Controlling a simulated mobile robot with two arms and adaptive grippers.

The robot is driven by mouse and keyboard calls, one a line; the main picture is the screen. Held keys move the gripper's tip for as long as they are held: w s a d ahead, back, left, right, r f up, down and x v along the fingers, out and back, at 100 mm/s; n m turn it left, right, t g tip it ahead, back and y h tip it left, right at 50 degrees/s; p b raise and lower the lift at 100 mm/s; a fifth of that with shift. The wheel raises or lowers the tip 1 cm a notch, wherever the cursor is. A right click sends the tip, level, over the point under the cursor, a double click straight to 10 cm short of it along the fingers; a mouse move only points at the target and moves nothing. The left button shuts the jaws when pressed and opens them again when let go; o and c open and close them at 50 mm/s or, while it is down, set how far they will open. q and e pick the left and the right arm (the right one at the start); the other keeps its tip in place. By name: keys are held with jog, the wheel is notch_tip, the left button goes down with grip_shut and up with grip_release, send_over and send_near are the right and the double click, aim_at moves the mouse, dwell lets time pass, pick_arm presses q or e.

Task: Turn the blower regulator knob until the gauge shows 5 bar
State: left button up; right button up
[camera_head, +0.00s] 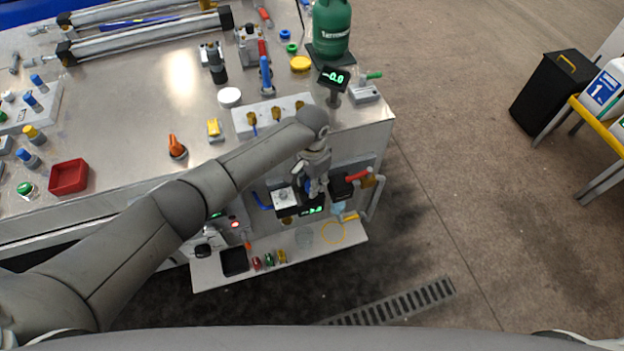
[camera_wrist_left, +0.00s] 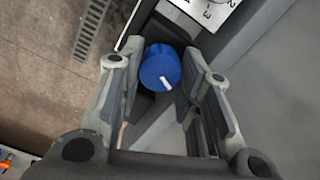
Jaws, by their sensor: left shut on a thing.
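The blue regulator knob (camera_wrist_left: 160,67), with a white pointer mark, sits between the fingers of my left gripper (camera_wrist_left: 163,75) in the left wrist view. The gripper is shut on it. In the head view my left gripper (camera_head: 317,187) reaches down at the front panel of the bench, and I cannot make out the knob there. A small black gauge display (camera_head: 312,210) with green digits is just below the gripper; its reading is too small to tell surely. My right gripper is not in view.
A lower shelf (camera_head: 215,272) with small coloured parts juts out below. A red-handled valve (camera_head: 357,175) and a bent grey pipe (camera_head: 377,195) are right of the gripper. A scale display (camera_head: 335,77) stands above on the bench top (camera_head: 180,110).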

pick_arm(q)
jog(key=m, duration=0.4)
jog(key=shift+m, duration=2.9)
jog(key=shift+w+r, duration=0.1)
jog(key=o, duration=1)
jog(key=shift+r, duration=0.15)
notch_tip(320, 180, up, 12)
jog(key=shift+f, duration=0.2)
